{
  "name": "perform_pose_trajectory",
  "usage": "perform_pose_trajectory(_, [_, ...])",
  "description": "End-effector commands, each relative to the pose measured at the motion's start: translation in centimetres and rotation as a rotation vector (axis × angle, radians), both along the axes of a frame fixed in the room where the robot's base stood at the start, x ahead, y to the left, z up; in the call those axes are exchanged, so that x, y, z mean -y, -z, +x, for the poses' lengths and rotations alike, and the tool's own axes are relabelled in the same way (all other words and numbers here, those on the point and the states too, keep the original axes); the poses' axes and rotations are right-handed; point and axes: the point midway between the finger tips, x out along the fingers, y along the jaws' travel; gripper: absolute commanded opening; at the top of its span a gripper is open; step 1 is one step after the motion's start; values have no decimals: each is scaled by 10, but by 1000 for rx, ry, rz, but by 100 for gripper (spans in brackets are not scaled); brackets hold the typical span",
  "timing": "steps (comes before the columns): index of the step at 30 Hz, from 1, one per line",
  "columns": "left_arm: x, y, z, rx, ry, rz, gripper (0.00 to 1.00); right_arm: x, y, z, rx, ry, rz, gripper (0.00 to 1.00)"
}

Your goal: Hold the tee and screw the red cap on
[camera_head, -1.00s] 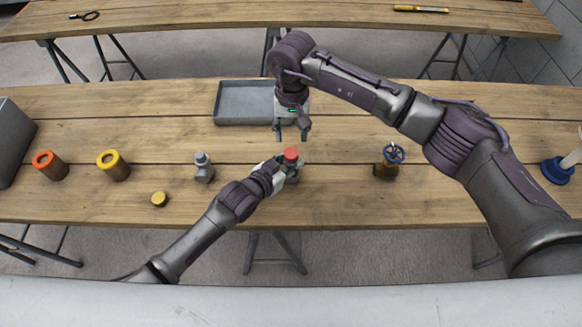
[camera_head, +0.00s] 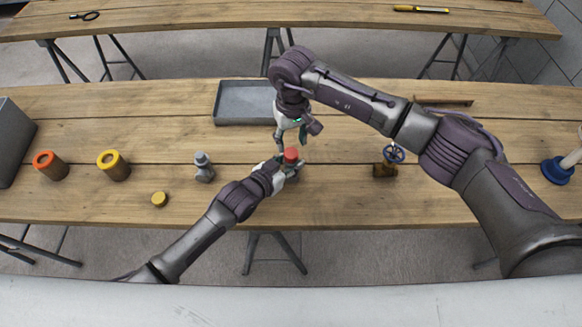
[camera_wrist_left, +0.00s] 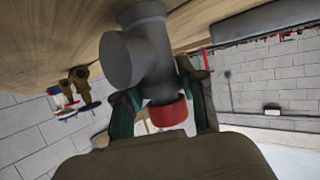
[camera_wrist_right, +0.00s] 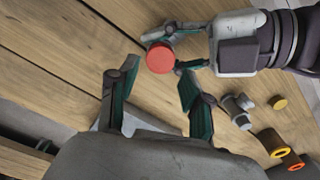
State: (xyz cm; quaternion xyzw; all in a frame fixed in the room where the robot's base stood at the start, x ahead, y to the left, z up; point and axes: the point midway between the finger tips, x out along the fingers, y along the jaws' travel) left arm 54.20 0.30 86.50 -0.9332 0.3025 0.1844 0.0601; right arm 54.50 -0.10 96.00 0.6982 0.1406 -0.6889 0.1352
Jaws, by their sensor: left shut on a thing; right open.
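The grey tee (camera_wrist_left: 147,50) shows in the left wrist view, with the red cap (camera_wrist_left: 167,113) at its near end. My left gripper (camera_wrist_left: 160,98) is shut on the tee, its fingers on either side of it. In the head view the red cap (camera_head: 291,154) sits on top, and the gripper and arm hide most of the tee. My right gripper (camera_head: 291,142) is open and empty, close above and behind the cap. In the right wrist view the cap (camera_wrist_right: 160,58) lies just beyond the open fingers (camera_wrist_right: 156,78), with no clear contact. How far the cap is screwed on cannot be told.
A grey tray (camera_head: 245,105) lies behind the grippers. A grey fitting (camera_head: 204,167), a yellow cap (camera_head: 159,199) and yellow and orange-topped cylinders (camera_head: 113,165) stand to the left. A blue-wheeled valve (camera_head: 392,157) stands to the right. Bare table separates them.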

Motion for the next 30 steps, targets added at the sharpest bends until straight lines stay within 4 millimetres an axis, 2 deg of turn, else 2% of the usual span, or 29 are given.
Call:
perform_pose_trajectory(3, [-1,6,-3,-12,1,7,0,-1,21,-1,-4,2,0,49])
perform_pose_trajectory(9, [-1,6,-3,-13,1,8,0,-1,44,0,-1,1,0,49])
perform_pose_trajectory(21, [-1,7,-4,-14,1,7,0,-1,51,1,1,-1,0,49])
perform_pose_trajectory(23, [-1,7,-4,-14,1,7,0,-1,50,1,1,-1,0,41])
perform_pose_trajectory(30, [-1,7,-4,-15,1,8,0,-1,50,1,1,0,0,1])
